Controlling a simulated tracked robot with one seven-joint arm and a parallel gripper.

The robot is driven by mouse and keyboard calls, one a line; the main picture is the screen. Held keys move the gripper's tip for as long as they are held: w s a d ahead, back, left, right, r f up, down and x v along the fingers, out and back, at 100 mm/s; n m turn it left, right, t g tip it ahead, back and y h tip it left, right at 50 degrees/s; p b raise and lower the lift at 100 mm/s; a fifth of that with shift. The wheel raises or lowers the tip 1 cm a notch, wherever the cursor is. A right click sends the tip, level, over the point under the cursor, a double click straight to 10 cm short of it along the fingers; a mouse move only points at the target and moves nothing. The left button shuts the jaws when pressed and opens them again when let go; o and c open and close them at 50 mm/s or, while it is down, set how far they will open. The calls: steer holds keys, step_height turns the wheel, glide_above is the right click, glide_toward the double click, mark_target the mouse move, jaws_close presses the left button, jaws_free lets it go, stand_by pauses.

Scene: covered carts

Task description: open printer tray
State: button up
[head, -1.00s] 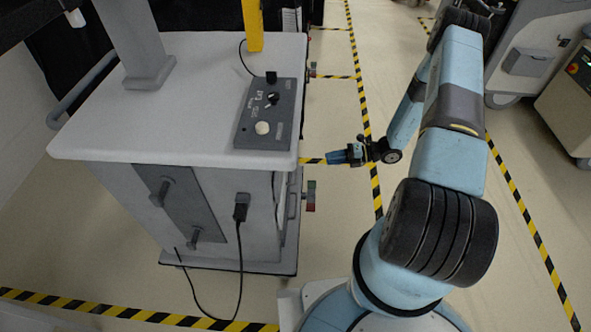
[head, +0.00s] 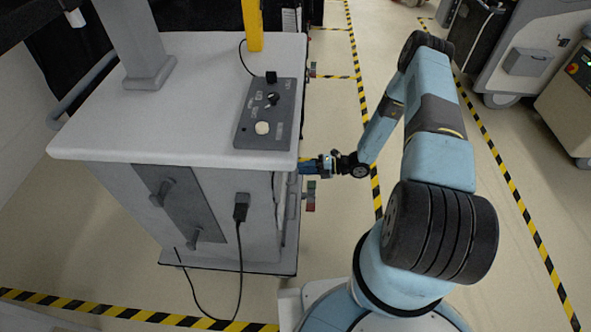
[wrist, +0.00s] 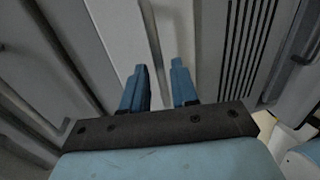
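The cart (head: 195,120) with a pale top stands left of my arm. I cannot clearly make out the printer tray; the cart's right side is mostly hidden under its top in the head view. My gripper (head: 308,166) is at the right edge of the cart, just below the top, pointing left at that side. In the wrist view my gripper's two blue fingers (wrist: 159,70) are apart with nothing clearly held. A thin upright grey bar (wrist: 153,35) shows beyond the gap between them, in front of a pale panel (wrist: 115,35). I cannot tell whether the fingers touch it.
A panel with dark vertical slots (wrist: 245,45) is right of the fingers. A long bar (wrist: 50,50) runs at the left. A control box (head: 265,115) sits on the cart top. A black cable (head: 240,265) hangs in front.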

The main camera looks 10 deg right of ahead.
steer(key=shift+x, duration=1.7)
jaws_close()
